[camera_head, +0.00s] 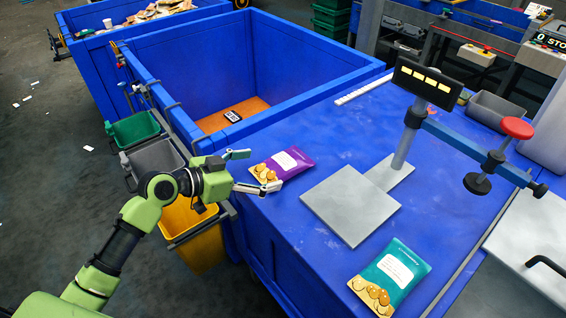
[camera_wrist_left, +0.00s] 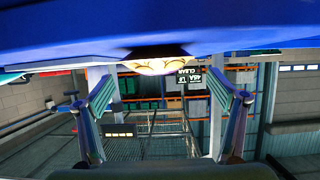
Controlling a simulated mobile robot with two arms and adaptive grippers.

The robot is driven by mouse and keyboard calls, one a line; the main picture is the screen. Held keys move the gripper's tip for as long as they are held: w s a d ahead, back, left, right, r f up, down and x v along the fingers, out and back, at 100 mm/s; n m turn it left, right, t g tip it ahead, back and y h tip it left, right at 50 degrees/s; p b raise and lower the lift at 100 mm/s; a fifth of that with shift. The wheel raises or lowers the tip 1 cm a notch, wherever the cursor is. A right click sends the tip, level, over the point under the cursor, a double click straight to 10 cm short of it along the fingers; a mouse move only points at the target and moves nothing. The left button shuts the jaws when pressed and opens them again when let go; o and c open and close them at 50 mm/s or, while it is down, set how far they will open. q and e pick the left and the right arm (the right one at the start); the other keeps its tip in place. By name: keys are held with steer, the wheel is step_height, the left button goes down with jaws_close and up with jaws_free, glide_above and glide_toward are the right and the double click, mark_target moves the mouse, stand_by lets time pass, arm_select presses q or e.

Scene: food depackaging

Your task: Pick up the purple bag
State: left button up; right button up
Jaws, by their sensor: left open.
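The purple bag (camera_head: 292,161) with a white label and a cookie picture lies on the blue table, near its left edge. My left gripper (camera_head: 256,171) is open at the bag's left end, with one finger on its far side and one at its near side. In the left wrist view, the bag's cookie-printed end (camera_wrist_left: 160,67) shows between and beyond the two spread fingers (camera_wrist_left: 165,92). I cannot tell whether either finger touches the bag. My right gripper is not in view.
A teal bag (camera_head: 390,277) lies at the table's front. A grey scale plate (camera_head: 350,205) with a post and display stands right of the purple bag. A deep blue bin (camera_head: 300,60) is behind. Green, grey and yellow bins (camera_head: 200,250) stand left below the table edge.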

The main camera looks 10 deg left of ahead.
mark_target(273, 167)
arm_select(q)
steer(key=shift+x, duration=0.9)
steer(key=shift+w+d+p, duration=0.4)
steer(key=shift+p, duration=0.2)
steer(key=p+x, duration=0.1)
steer(key=x, duration=0.2)
steer(key=shift+d+f, duration=0.15)
steer(key=shift+d, duration=0.05)
steer(key=shift+w+d+f, duration=0.2)
steer(key=shift+w+f, duration=0.05)
steer(key=shift+w, duration=0.1)
steer(key=c, duration=1.3)
